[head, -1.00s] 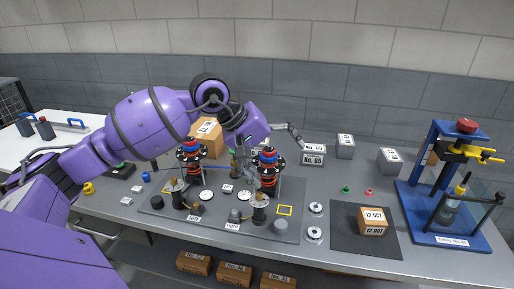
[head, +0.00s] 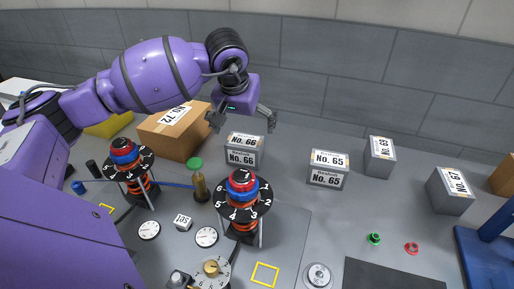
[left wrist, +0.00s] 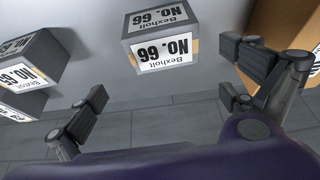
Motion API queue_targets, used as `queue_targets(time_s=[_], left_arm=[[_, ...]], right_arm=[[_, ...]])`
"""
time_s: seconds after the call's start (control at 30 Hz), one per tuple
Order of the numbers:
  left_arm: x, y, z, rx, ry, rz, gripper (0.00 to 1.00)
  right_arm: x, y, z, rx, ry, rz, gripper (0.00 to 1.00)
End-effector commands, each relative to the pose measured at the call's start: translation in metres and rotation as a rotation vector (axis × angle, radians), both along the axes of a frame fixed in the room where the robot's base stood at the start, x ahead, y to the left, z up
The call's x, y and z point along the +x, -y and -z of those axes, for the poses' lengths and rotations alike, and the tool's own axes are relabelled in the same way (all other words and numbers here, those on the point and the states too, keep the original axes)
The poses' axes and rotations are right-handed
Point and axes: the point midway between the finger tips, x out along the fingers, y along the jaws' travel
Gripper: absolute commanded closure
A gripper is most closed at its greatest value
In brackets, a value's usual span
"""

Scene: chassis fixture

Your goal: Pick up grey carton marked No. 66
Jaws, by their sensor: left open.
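The grey carton marked No. 66 (head: 244,149) stands on the bench near the back wall, between the brown No. 72 box and the grey No. 65 carton. It also shows in the left wrist view (left wrist: 160,38), upside down, ahead of the fingers and apart from them. My left gripper (head: 242,121) is open and empty, above and just behind the carton in the head view. Its spread fingers also show in the left wrist view (left wrist: 165,100). My right gripper is not in view.
Brown No. 72 box (head: 174,130) stands close on the left. Grey cartons No. 65 (head: 327,169), No. 68 (head: 380,156) and No. 67 (head: 451,191) stand to the right. A dial post with a black numbered disc (head: 242,198) stands in front.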

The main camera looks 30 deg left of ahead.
Motion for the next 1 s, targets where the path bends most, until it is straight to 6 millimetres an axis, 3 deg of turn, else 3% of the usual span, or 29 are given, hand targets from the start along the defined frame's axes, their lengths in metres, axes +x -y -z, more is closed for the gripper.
queue_targets(time_s=[0.1,0.37,0.63,0.93,1.0], left_arm=[[0.002,0.0,0.01,-0.002,-0.004,0.0,0.0],[0.008,-0.005,0.035,-0.003,-0.001,0.0,0.0],[0.013,-0.013,0.072,-0.003,-0.001,-0.001,0.0],[0.016,-0.014,0.078,0.0,0.0,0.0,0.0],[0.016,-0.014,0.078,0.0,0.0,0.0,0.08]], right_arm=[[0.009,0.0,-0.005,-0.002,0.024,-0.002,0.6],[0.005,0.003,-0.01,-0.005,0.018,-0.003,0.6],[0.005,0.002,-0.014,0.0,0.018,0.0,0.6],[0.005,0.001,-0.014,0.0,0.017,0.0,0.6],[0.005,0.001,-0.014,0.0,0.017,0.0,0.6]])
